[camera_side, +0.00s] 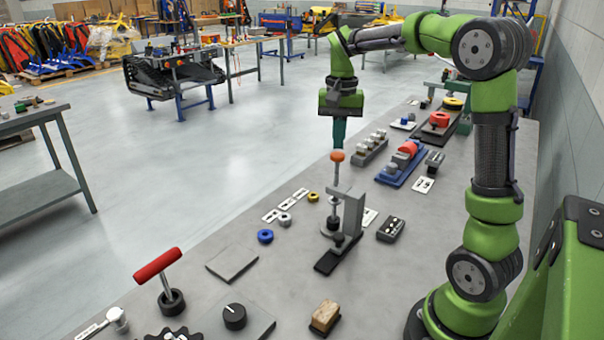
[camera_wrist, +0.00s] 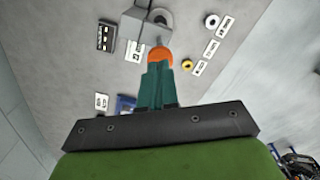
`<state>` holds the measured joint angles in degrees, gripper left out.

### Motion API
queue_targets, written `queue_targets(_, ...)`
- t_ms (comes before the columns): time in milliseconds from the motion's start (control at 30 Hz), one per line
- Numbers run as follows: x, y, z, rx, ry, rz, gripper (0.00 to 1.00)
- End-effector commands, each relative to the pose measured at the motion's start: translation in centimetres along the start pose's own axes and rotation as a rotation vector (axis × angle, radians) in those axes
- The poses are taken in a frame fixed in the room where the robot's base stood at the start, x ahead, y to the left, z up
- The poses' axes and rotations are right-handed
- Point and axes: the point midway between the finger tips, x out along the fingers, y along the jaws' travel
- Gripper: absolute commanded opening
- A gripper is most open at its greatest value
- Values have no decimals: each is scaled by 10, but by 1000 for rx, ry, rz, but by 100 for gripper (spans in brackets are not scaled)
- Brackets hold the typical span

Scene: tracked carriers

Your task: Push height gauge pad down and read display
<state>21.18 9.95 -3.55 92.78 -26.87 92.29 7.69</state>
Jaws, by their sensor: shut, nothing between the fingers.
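The height gauge stands on the grey bench in the side view, with a grey upright bracket (camera_side: 353,210) on a black base (camera_side: 336,257). Its thin vertical rod carries an orange pad (camera_side: 337,157) on top. My gripper (camera_side: 339,146) is shut and empty, pointing down right over the pad. The fingertips look at or just above the pad; contact cannot be told. In the wrist view the orange pad (camera_wrist: 160,56) shows just beyond my shut teal fingers (camera_wrist: 157,72). I cannot make out any reading on a display.
A small dark box (camera_side: 391,229) lies right of the gauge. Blue (camera_side: 265,236) and yellow (camera_side: 313,197) rings lie left of it. A blue-based fixture (camera_side: 403,163) and a grey block (camera_side: 371,148) stand behind. A red-handled lever (camera_side: 158,266) stands at front left.

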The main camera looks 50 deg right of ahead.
Motion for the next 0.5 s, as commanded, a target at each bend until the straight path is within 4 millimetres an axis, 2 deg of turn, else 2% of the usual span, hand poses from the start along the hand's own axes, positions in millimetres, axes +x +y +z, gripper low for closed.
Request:
queue_targets(267, 1, 0, 0, 0, 0, 0, 0)
queue_targets(500, 12, 0, 0, -2, -1, 1, 0)
